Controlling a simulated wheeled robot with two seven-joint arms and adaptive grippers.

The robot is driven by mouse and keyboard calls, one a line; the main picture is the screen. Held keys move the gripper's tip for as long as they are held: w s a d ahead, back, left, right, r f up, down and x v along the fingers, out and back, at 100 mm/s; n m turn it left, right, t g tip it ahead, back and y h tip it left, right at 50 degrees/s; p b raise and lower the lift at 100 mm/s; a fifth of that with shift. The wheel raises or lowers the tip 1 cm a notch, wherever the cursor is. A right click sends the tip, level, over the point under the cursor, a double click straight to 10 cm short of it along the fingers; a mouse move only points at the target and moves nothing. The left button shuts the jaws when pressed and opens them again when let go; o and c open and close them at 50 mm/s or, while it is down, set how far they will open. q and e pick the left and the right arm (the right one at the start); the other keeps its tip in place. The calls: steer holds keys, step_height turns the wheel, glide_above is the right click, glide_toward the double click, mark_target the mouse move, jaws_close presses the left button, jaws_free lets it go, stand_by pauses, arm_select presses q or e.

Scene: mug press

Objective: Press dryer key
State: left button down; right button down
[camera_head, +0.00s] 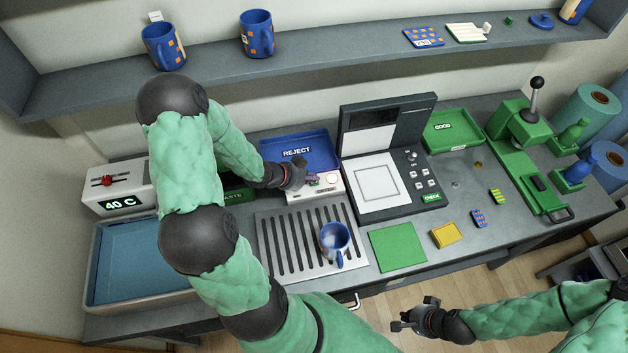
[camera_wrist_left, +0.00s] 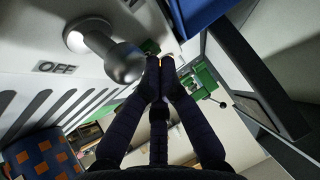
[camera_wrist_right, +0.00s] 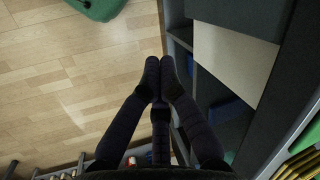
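A white box (camera_head: 326,189) stands at the back of the slotted grey drying rack (camera_head: 270,240). In the left wrist view, a silver knob on a stalk (camera_wrist_left: 122,62) is just left of the fingertips (camera_wrist_left: 160,68), near an OFF label (camera_wrist_left: 57,67). Contact cannot be told. A blue mug (camera_head: 334,238) stands on the rack. My right gripper (camera_head: 400,325) is shut and empty, off the counter's front.
The blue REJECT tray (camera_head: 300,150) lies behind the white box, and a scale-like device (camera_head: 380,185) with a raised panel stands to its right. A basin (camera_head: 130,265) is at left. A shelf (camera_head: 330,65) with mugs runs above. A green press (camera_head: 520,140) stands at right.

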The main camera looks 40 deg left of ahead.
arm_select(q)
steer(key=shift+r+p, duration=0.8)
steer(key=shift+r, duration=0.05)
step_height(320, 180, up, 5)
steer(key=p, duration=0.5)
stand_by(0.7)
